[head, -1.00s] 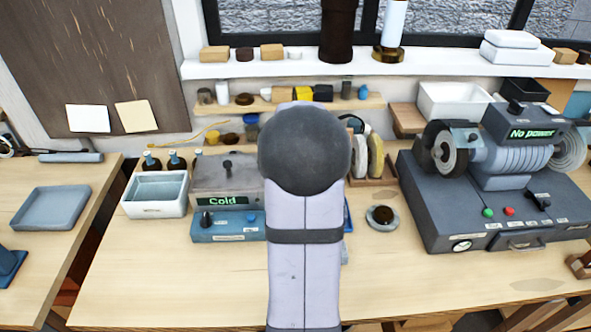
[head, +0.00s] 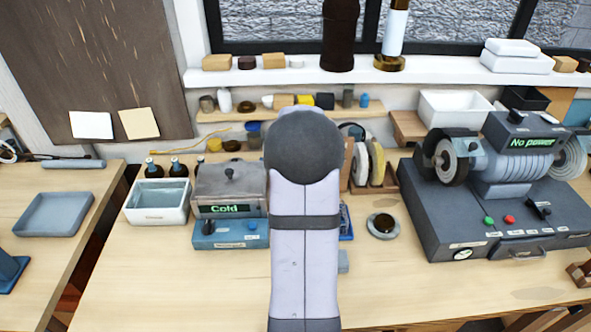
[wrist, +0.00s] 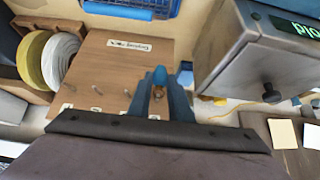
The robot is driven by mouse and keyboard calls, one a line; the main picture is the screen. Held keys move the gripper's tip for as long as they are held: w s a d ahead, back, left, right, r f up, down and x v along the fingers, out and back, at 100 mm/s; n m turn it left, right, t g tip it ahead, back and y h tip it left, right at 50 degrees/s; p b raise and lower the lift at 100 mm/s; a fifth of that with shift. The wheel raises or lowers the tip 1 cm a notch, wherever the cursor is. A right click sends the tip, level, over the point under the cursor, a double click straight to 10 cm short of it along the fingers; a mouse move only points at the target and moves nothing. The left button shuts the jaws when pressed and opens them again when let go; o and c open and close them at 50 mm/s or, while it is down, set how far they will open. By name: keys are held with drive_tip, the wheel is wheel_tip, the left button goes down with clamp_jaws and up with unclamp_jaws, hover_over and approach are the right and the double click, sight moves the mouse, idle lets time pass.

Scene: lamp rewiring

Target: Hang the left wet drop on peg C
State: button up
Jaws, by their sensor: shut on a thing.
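My gripper (wrist: 160,84) is in the wrist view, with its blue-grey fingers reaching over a wooden board (wrist: 112,62). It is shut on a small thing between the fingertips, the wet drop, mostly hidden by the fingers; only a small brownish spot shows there. The board has a "Drying" style label, too small to read surely, and a row of thin metal pegs (wrist: 97,90) with small white tags. The peg letters cannot be read, so I cannot tell which is C. In the head view my arm hides the gripper and the board's pegs.
Yellow and white wheels (wrist: 50,60) stand beside the board, also in the head view (head: 368,165). A grey heater box reading "Cold" (head: 228,188) is close on the other side. A blue tray (wrist: 135,8) lies by the board.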

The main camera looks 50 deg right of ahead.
drive_tip(key=shift+w+d, duration=0.55)
drive_tip(key=shift+w+d+f, duration=0.3)
drive_tip(key=shift+w+d, duration=0.15)
drive_tip(key=shift+d+r, duration=0.1)
drive_tip(key=shift+r, duration=0.05)
drive_tip(key=o, duration=0.8)
drive_tip(key=shift+w, duration=0.1)
drive_tip(key=shift+r, duration=0.15)
